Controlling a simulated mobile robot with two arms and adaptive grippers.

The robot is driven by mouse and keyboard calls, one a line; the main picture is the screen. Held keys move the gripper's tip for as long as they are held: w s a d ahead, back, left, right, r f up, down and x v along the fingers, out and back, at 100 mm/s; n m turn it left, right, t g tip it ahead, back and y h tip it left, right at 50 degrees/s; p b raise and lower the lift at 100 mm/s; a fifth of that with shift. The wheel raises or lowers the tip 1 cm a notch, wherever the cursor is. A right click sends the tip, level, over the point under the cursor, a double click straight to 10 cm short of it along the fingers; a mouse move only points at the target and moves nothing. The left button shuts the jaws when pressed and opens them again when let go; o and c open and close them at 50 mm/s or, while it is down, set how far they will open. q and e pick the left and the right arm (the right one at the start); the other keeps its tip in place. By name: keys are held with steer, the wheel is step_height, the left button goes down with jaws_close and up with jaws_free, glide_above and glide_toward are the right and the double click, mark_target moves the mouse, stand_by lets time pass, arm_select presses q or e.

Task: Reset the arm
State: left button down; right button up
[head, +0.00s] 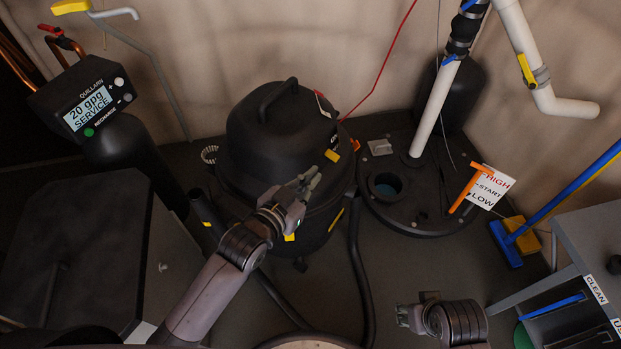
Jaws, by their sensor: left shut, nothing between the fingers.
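My left arm reaches up from the lower left. Its gripper (310,180) is shut and empty, in front of the black shop vacuum (270,130) in the picture; I cannot tell whether it touches it. My right gripper (404,314) is low in the picture, right of centre, pointing left above the dark floor. Its fingers are small and dark, and I cannot tell whether they are open or shut.
A water softener display (90,97) stands at the upper left beside a dark cabinet (85,235). A round sump cover (425,205) with a white pipe (436,105) lies behind. A grey cart (595,235) and blue broom (507,243) stand right. Dark floor between is mostly clear, with a black hose (355,265).

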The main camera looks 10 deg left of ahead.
arm_select(q)
steer(key=shift+a+f, duration=0.1)
stand_by(0.5)
